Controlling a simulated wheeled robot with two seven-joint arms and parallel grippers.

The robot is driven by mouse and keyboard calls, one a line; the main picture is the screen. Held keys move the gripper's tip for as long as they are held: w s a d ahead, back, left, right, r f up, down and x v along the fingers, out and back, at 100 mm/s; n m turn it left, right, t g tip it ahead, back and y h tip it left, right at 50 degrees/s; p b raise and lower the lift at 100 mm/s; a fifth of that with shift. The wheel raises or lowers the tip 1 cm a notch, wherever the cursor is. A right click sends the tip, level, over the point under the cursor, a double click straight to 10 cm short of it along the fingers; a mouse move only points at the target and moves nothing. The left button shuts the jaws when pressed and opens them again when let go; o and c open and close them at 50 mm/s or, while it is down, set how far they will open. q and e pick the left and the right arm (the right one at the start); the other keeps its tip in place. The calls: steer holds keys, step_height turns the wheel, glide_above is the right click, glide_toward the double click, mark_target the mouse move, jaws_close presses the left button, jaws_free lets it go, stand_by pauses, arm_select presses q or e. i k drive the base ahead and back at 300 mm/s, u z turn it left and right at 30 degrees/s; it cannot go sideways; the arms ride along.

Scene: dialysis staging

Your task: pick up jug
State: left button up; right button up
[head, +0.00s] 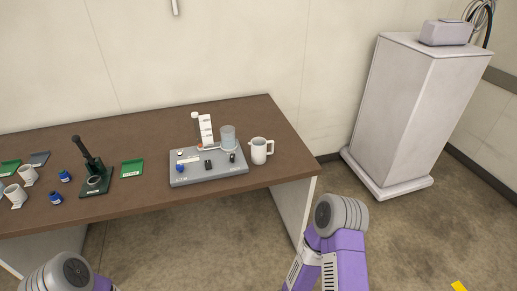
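A white jug (259,152) stands upright on the brown table (150,205), near its right end. Its handle is hard to make out but seems to be on the right side. It is just right of a grey device and apart from my arms. Parts of my two arms show at the bottom of the head view, in purple and grey, well in front of the table. I see no gripper fingers on either arm, so neither gripper is in view.
The grey device (207,174) carries a bluish clear cylinder (228,136). Left are a dark green press-like stand (96,184), a green tray (132,169), blue-labelled jars (56,198) and white cups (27,174). A tall white cabinet (400,115) stands right; floor between is clear.

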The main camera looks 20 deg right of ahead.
mark_target(258, 144)
steer(key=z, duration=2.1)
steer(key=i, duration=2.1)
steer(key=u, duration=3)
